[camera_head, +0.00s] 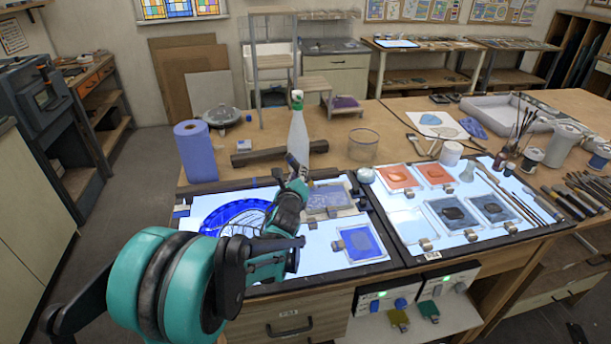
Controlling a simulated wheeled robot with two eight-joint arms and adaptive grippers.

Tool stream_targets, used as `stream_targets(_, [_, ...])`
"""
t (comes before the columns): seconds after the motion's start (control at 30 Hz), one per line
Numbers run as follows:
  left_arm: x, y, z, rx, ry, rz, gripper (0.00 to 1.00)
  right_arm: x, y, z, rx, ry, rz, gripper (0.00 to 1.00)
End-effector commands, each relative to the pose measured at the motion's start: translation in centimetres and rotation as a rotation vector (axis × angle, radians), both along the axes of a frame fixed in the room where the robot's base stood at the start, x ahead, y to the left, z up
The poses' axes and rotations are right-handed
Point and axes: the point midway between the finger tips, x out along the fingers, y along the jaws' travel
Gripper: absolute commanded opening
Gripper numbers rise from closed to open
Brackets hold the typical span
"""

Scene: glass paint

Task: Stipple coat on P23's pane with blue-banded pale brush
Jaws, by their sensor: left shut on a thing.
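My left arm reaches in from the lower left over the left light table (318,240). My left gripper (297,178) is above its far half and is shut on a small slim thing, probably the brush. That thing is mostly hidden by the gripper, and I cannot make out a blue band. A blue pane (362,244) lies clipped at the light table's near right. A grey patterned pane (328,198) lies behind it, just right of the gripper. A round blue piece (235,216) lies at the left, partly behind my arm. I cannot read which pane is P23.
The right light table (408,222) holds orange panes (397,176) and dark-patched panes (452,212). A white spray bottle (298,135) and a blue paper roll (196,152) stand behind the left light table. Brushes and tools (575,200) lie at the far right.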

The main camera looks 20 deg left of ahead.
Motion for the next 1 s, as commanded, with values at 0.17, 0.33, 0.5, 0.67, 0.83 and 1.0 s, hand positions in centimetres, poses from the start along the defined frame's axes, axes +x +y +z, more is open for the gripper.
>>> stream_targets(0.17, [0.0,0.0,0.0,0.001,0.000,-0.001,0.00,0.0,0.0,0.0,0.000,0.000,0.000,0.55])
stream_targets(0.33, [0.0,0.0,-0.1,0.001,0.000,-0.001,0.00,0.0,0.0,-0.1,0.000,0.000,0.000,0.55])
stream_targets(0.5, [0.0,0.0,-1.0,0.001,0.000,0.000,0.00,0.0,0.0,-0.9,0.000,0.000,0.000,0.55])
stream_targets(0.67, [0.0,0.0,-1.7,0.001,0.000,0.000,0.00,0.0,0.0,-1.5,0.000,0.000,0.000,0.55])
stream_targets(0.83, [0.0,0.0,-1.6,0.000,0.000,0.000,0.00,0.0,0.0,-1.4,0.000,0.000,0.000,0.55])
stream_targets(1.0, [0.0,0.0,-1.6,0.000,0.000,0.000,0.00,0.0,0.0,-1.4,0.000,0.000,0.000,0.55])
